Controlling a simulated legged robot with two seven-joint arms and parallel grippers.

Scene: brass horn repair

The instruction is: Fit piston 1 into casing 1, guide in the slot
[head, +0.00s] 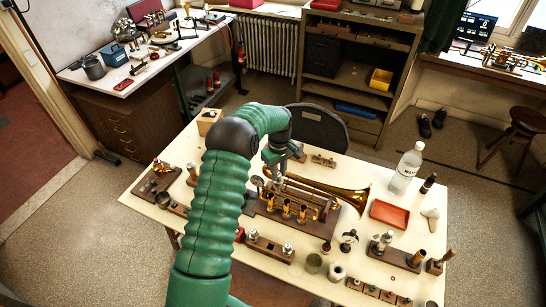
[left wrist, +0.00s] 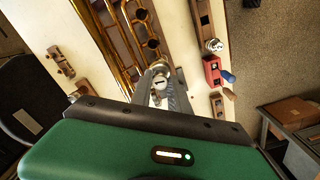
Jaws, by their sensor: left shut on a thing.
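My left gripper (head: 277,180) reaches down over the brass trumpet (head: 335,193), which lies on a brown wooden cradle on the table. In the left wrist view the gripper (left wrist: 160,90) is shut on a silver, round-topped piece, seemingly piston 1 (left wrist: 160,71). It is in line with the row of valve casings; two open casing mouths (left wrist: 153,43) show dark beyond it. The casing under the piston is hidden by the piston and fingers. I cannot tell whether the piston is inside it, nor where its guide and the slot are. My right gripper is in neither view.
A wooden block with silver parts (head: 270,247) stands at the front. An orange tray (head: 390,214), a clear bottle (head: 407,168) and several small parts stand at the right. A red piece with a blue handle (left wrist: 216,71) lies near the trumpet in the wrist view.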

